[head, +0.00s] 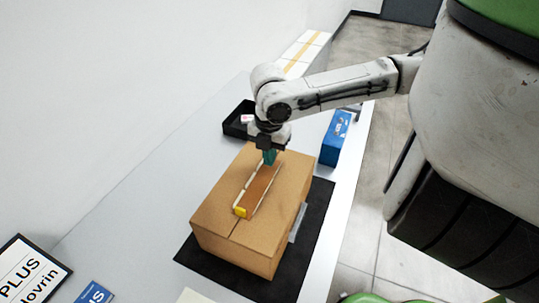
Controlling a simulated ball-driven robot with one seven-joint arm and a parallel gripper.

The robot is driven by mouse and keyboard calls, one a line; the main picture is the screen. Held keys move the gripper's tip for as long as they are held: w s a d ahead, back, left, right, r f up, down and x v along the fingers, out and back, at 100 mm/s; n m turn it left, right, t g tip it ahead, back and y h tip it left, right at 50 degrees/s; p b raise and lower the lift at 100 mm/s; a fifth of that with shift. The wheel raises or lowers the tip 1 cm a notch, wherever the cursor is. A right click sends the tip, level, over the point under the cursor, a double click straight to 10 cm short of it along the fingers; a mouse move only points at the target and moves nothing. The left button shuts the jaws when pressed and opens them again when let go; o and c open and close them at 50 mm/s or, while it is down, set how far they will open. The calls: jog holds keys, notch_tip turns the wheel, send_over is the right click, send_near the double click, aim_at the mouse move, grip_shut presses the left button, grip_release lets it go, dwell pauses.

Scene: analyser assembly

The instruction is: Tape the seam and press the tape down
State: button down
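A closed brown cardboard box (220,212) stands on a black mat (314,215). A glossy brown strip (263,186), apparently tape, lies along the box top with pale edges and a yellow piece (241,212) at its near end. A short stretch of seam shows between the yellow piece and the near edge. My gripper (269,158) points down over the far end of the strip. A teal piece shows at its tip; I cannot tell whether it is a held tool or the fingers. Whether the tip touches the box is unclear.
A black tray (236,128) with a small red-and-white item stands behind the box at left. A blue box (335,138) stands at right by the table edge. A grey object (298,222) rests against the box's right side.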

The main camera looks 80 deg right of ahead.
jog(key=shift+f+b, duration=0.35)
jog(key=shift+f, duration=0.25)
dwell(0.6)
dwell(0.3)
notch_tip(320, 180, up, 6)
jog(key=p, duration=0.5)
jog(key=shift+p, duration=0.4)
jog(key=shift+w, duration=0.1)
